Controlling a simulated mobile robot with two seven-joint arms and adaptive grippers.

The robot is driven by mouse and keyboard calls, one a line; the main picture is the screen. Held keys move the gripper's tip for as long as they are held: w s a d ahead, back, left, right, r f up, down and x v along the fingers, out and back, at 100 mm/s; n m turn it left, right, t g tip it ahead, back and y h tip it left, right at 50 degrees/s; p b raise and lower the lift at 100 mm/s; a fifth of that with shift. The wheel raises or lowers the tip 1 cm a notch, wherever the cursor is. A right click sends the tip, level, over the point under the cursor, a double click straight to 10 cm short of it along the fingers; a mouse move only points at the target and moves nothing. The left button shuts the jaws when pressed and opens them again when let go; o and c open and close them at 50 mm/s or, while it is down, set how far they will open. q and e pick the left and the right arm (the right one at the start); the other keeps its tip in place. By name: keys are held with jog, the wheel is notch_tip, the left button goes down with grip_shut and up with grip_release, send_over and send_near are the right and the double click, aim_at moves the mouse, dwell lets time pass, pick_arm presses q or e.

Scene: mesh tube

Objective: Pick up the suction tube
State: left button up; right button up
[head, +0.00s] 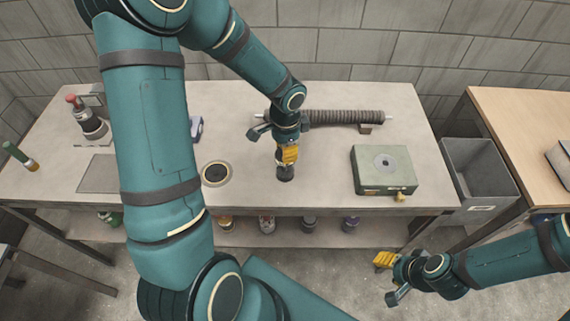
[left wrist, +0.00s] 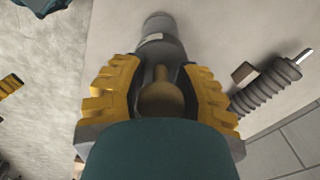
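A ribbed dark grey tube (head: 340,117) with a thin pale end lies along the back of the light table. It also shows at the right of the left wrist view (left wrist: 266,88). My left gripper (head: 287,156) is in front of this tube, apart from it, pointing down over a small dark cylinder (head: 285,173). In the left wrist view the yellow fingers (left wrist: 163,90) stand either side of this grey cylinder (left wrist: 160,45), which has a tan rounded part. I cannot tell whether they grip it. My right gripper (head: 385,262) is over the floor, off the table's front right; its finger opening is unclear.
A green-grey box (head: 383,176) stands right of the left gripper. A round recess (head: 216,174) is to its left. A device with a red top (head: 89,118) is at the far left. A grey bin (head: 478,172) and wooden table (head: 515,125) are at the right.

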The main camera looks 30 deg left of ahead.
pick_arm(q)
grip_shut()
